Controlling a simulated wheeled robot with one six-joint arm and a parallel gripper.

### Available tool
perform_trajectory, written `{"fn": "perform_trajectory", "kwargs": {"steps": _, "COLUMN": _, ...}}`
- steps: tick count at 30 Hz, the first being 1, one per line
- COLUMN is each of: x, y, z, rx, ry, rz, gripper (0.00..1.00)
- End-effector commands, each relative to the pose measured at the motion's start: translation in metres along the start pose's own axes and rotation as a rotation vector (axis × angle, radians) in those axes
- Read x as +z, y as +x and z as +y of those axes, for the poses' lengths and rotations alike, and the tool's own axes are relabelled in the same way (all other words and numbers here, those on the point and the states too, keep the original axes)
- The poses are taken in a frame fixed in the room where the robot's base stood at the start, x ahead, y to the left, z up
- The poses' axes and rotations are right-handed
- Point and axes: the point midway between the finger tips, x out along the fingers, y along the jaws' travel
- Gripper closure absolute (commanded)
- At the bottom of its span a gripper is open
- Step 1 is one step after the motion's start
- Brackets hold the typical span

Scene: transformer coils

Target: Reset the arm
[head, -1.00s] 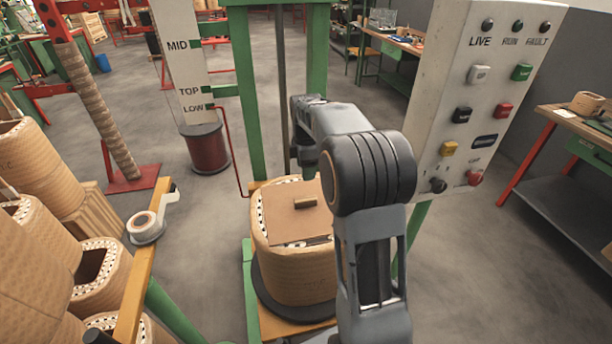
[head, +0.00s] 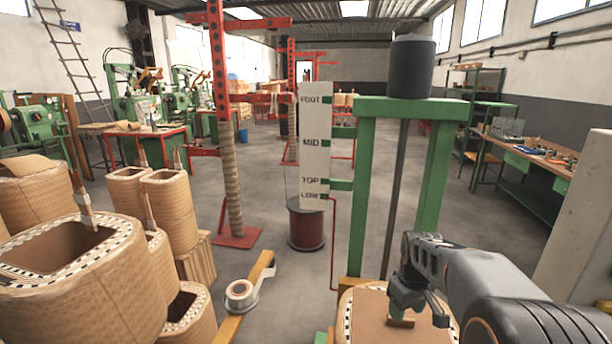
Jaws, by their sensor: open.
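My gripper (head: 416,304) is at the lower right, pointing down with its jaws open and empty. It is over the tan board (head: 365,312) that lies on top of a wrapped coil (head: 346,322). A small wooden handle (head: 402,322) on the board shows just below the jaws; I cannot tell whether they touch it. My dark arm reaches in from the bottom right corner. The lower part of the coil is out of the picture.
A green frame (head: 360,200) with a dark post and a marked white scale (head: 315,150) stands behind the coil. Several wrapped coils (head: 90,290) crowd the left. A tape roll (head: 241,294) sits on a yellow rail. A pale panel (head: 590,215) stands at right.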

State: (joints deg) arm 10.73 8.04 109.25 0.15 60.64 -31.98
Motion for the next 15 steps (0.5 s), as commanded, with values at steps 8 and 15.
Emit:
{"fn": "perform_trajectory", "kwargs": {"steps": 8, "x": 0.081, "y": -0.064, "z": -0.088, "rx": 0.027, "ry": 0.42, "rz": 0.137, "gripper": 0.47}}
{"fn": "perform_trajectory", "kwargs": {"steps": 15, "x": 0.112, "y": -0.093, "z": -0.119, "rx": 0.035, "ry": 0.387, "rz": 0.225, "gripper": 0.47}}
